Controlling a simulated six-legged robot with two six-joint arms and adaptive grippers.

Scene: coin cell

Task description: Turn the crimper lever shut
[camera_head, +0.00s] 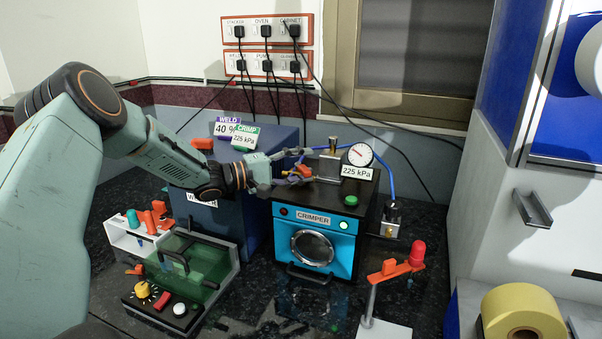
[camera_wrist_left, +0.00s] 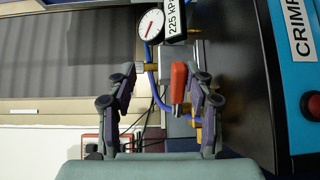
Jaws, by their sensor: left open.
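The blue-fronted crimper (camera_head: 316,217) stands on the dark counter. On its black top is a small red lever (camera_head: 304,170) by brass fittings and a blue hose. My left gripper (camera_head: 284,170) is open at the lever, over the top's left side. In the left wrist view, the red lever (camera_wrist_left: 179,82) shows between the spread fingers of the left gripper (camera_wrist_left: 161,88), closer to the right finger. Contact cannot be told. The gauge (camera_head: 360,154) stands above a 225 kPa label. My right gripper is not in view.
A dark blue welder box (camera_head: 228,215) stands left of the crimper. A green-lidded case (camera_head: 200,262) is in front of it. An orange arm with a red knob (camera_head: 418,250) stands on a post at front right. Black cables hang from the wall sockets (camera_head: 266,45) behind.

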